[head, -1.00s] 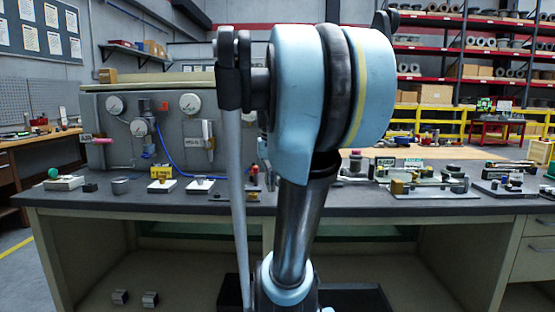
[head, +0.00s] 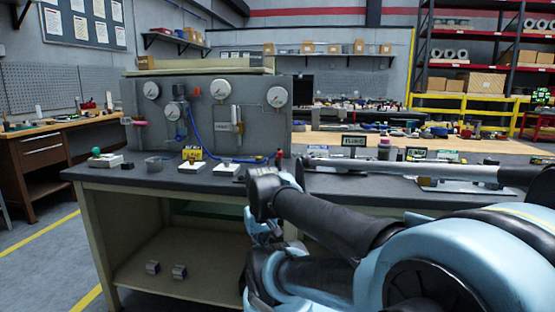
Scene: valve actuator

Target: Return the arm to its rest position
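My arm fills the lower right in the head view. A large light-blue joint is at the bottom right, and a dark link runs from it to a black joint in front of the bench edge. More light-blue and black arm parts are below that joint, low in front of the bench. I cannot make out gripper fingers anywhere, and no held object shows. The grey gauge panel (head: 210,118) stands on the workbench (head: 150,176), left of my arm, with several round gauges, a blue hose and small valve parts.
A wooden side bench (head: 40,132) is at left. Open floor lies between the benches.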

